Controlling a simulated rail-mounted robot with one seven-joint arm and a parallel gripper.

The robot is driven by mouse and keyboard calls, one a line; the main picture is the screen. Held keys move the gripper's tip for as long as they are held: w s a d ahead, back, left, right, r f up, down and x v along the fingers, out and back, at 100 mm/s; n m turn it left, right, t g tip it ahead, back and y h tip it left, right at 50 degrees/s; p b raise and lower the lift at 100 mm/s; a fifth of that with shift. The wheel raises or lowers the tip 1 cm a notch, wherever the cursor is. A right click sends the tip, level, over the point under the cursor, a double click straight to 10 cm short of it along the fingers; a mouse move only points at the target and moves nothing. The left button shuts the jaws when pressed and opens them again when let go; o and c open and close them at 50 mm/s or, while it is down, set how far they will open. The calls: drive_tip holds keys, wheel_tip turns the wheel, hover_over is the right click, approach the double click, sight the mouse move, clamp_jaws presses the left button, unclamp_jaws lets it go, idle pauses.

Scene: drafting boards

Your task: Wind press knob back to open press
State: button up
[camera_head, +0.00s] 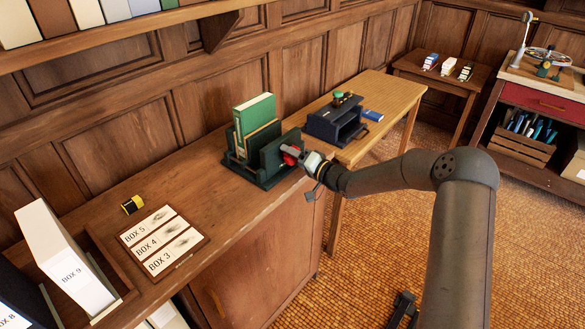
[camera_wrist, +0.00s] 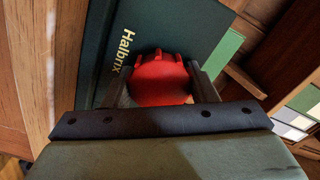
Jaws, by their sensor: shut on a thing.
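The dark green press (camera_head: 268,180) stands on the wooden counter, with a green book (camera_head: 257,118) and wooden boards upright in it. Its red knob (camera_head: 290,155) is on the right-hand side. My gripper (camera_head: 298,156) reaches in from the right and is shut on the knob. In the wrist view the red knob (camera_wrist: 158,80) sits between my two dark fingers, in front of a dark green plate (camera_wrist: 120,45) lettered "Halbrix". The screw behind the knob is hidden.
A dark blue-grey stand (camera_head: 336,122) and a blue box (camera_head: 373,115) are on the lighter table at right. Counter between is clear.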

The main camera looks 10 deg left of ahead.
drive_tip(key=n+b, duration=0.3)
drive_tip(key=b, duration=0.1)
drive_tip(key=f+n+b, duration=0.1)
drive_tip(key=n+b, duration=0.9)
drive_tip(key=b, duration=0.2)
drive_tip(key=shift+n+b, duration=0.3)
drive_tip(key=shift+n, duration=0.1)
drive_tip(key=n+b, duration=0.4)
drive_tip(key=b, duration=0.1)
drive_tip(key=n+b, duration=0.5)
drive_tip(key=shift+r+n, duration=0.2)
drive_tip(key=shift+n, duration=0.1)
drive_tip(key=shift+r+n, duration=0.3)
